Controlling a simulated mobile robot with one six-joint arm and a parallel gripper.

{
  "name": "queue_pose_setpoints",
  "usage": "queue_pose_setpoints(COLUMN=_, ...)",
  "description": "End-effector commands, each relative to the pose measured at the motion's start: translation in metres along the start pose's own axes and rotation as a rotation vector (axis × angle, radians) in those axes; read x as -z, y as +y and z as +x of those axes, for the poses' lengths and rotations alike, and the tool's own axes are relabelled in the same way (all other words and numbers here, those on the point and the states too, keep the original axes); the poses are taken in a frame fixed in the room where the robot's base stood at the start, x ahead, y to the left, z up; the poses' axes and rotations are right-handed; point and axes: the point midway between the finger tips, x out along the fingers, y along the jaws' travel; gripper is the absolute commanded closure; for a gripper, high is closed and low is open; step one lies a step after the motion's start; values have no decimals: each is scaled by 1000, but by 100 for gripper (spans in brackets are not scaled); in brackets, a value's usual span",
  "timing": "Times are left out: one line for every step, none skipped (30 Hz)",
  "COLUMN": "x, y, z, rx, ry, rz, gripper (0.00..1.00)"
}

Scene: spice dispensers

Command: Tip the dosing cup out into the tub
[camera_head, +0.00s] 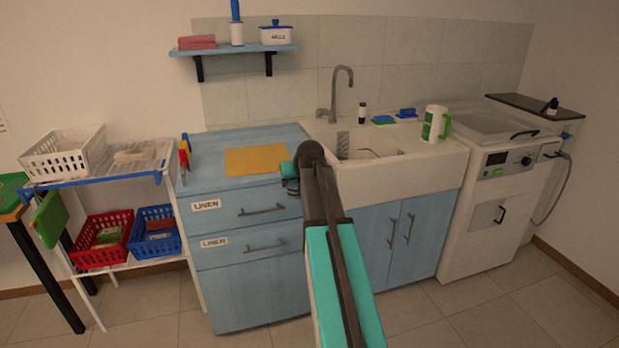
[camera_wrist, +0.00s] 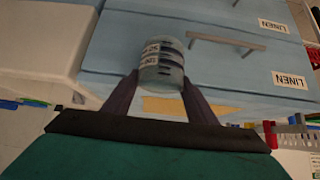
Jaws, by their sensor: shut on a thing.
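My gripper (camera_wrist: 160,78) is shut on a small grey, see-through dosing cup (camera_wrist: 162,60), with one dark finger on each side. The cup has a white printed label and dark bands. I cannot tell from this view whether anything is inside it.
The blue drawer cabinet (camera_head: 245,230) carries a yellow cloth (camera_head: 256,160). A wire rack (camera_head: 125,165) holds baskets at the left.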

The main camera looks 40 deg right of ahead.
Motion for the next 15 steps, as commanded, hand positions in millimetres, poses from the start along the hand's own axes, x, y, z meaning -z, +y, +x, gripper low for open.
queue_pose_setpoints(x=-4, y=-12, z=0, rx=7, ry=1, rz=-8, gripper=84)
queue_pose_setpoints(x=-6, y=-18, z=0, rx=10, ry=2, rz=-11, gripper=84)
queue_pose_setpoints(x=-8, y=-25, z=0, rx=14, ry=2, rz=-16, gripper=84)
queue_pose_setpoints(x=-9, y=-31, z=0, rx=18, ry=2, rz=-20, gripper=84)
queue_pose_setpoints(x=-11, y=-37, z=0, rx=22, ry=2, rz=-24, gripper=84)
queue_pose_setpoints(x=-13, y=-44, z=0, rx=26, ry=2, rz=-29, gripper=84)
queue_pose_setpoints(x=-14, y=-50, z=0, rx=30, ry=2, rz=-32, gripper=84)
queue_pose_setpoints(x=-16, y=-55, z=-1, rx=33, ry=2, rz=-35, gripper=84)
queue_pose_setpoints(x=-18, y=-63, z=-1, rx=38, ry=2, rz=-40, gripper=84)
queue_pose_setpoints(x=-20, y=-69, z=-1, rx=42, ry=2, rz=-43, gripper=84)
queue_pose_setpoints(x=-22, y=-74, z=-2, rx=45, ry=2, rz=-46, gripper=84)
queue_pose_setpoints(x=-24, y=-82, z=-2, rx=50, ry=2, rz=-51, gripper=84)
queue_pose_setpoints(x=-26, y=-87, z=-2, rx=53, ry=2, rz=-55, gripper=84)
queue_pose_setpoints(x=-28, y=-93, z=-3, rx=57, ry=3, rz=-59, gripper=84)
queue_pose_setpoints(x=-31, y=-100, z=-3, rx=61, ry=3, rz=-64, gripper=84)
